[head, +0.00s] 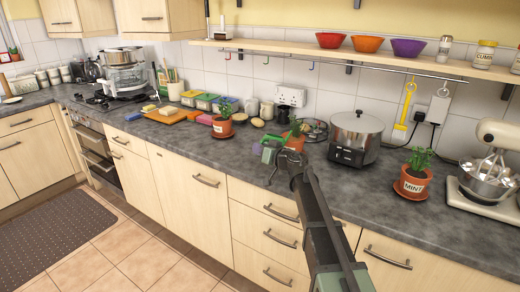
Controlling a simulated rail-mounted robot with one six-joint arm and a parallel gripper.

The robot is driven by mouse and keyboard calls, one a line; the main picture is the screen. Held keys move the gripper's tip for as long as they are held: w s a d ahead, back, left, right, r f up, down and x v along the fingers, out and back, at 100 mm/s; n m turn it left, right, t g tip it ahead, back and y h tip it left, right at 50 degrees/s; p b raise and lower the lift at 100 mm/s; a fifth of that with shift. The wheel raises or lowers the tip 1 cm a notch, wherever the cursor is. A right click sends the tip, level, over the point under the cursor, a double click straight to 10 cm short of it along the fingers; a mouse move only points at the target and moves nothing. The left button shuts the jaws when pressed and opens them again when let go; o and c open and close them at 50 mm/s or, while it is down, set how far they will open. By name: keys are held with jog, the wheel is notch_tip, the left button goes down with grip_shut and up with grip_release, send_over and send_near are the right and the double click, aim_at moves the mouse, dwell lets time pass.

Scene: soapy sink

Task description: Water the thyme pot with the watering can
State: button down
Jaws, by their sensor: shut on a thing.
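My gripper (277,163) is over the counter in the middle of the picture, seen from behind and small. It is shut on a small green thing (268,152), which looks like the watering can; the gripper hides much of it. A terracotta pot with a plant (294,138) stands just behind the gripper, partly covered by it. Another terracotta pot with a plant (222,127) stands on a saucer to the left; its label is too small to read. A pot labelled MINT (413,184) stands on a saucer at the right. I cannot tell which pot is thyme.
A pot-like cooker (356,134) stands right of the gripper, and a stand mixer (494,165) at the far right. An orange board (166,116) and several coloured tubs (207,101) lie left. A shelf (285,46) runs above. The front counter strip is clear.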

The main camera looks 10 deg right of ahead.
jog(key=shift+r+m+p, duration=0.4)
jog(key=shift+r+p, duration=0.4)
jog(key=shift+p, duration=0.05)
jog(key=shift+w, duration=0.1)
jog(key=shift+w+d+r+m+p, duration=0.15)
jog(key=shift+r+m+p, duration=0.15)
jog(key=shift+r+p, duration=0.55)
jog(key=shift+d+r+m+g+p, duration=0.1)
jog(key=shift+r+m+g+p, duration=0.2)
jog(key=shift+r+p, duration=0.5)
jog(key=shift+w, duration=0.1)
jog(key=shift+w+d+r+m+p, duration=0.1)
jog(key=shift+r+m+p, duration=0.1)
jog(key=shift+r+p, duration=0.25)
jog(key=shift+w+d+r+m+p, duration=0.1)
jog(key=shift+r+m+p, duration=0.15)
jog(key=shift+p, duration=0.3)
